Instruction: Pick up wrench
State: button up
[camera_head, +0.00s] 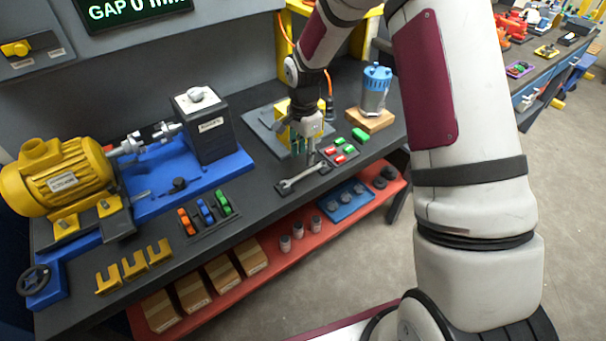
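A small grey wrench (301,179) lies on a dark holder or mat near the front edge of the dark workbench (262,198). My gripper (304,156) hangs down over the bench from above, just behind and above the wrench. Its fingers look small and partly blend with the things behind them, so I cannot tell whether they are open or shut. No contact between the fingers and the wrench is clear.
Red and green blocks (340,158) sit right of the wrench. A blue-topped canister (375,88) stands on a wooden block behind. A yellow motor (60,178) and a dark box (205,128) are at left. A red lower shelf (330,229) holds boxes and jars.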

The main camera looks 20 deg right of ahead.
aim_at(304, 174)
jog(key=shift+f+p, duration=0.7)
jog(key=shift+f, duration=2.8)
jog(key=shift+c, duration=0.6)
grip_shut()
